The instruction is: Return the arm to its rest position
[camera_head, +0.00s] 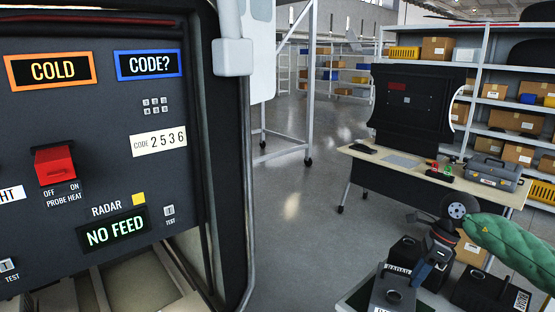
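My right arm comes in from the right edge in a green padded sleeve (510,240). Its dark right gripper (424,270) points down at the lower right, above or in front of dark boxes. The fingertips are small and blend with the boxes behind, so I cannot tell whether it is open or shut, or whether it touches a box. My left gripper is not in view.
A cockpit panel (100,120) fills the left, with a red probe heat switch (55,163) and a "NO FEED" display (114,230). Dark labelled boxes (490,290) stand at lower right. Behind are a desk (400,170) with a grey toolbox (490,172) and shelves. The middle floor (290,215) is clear.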

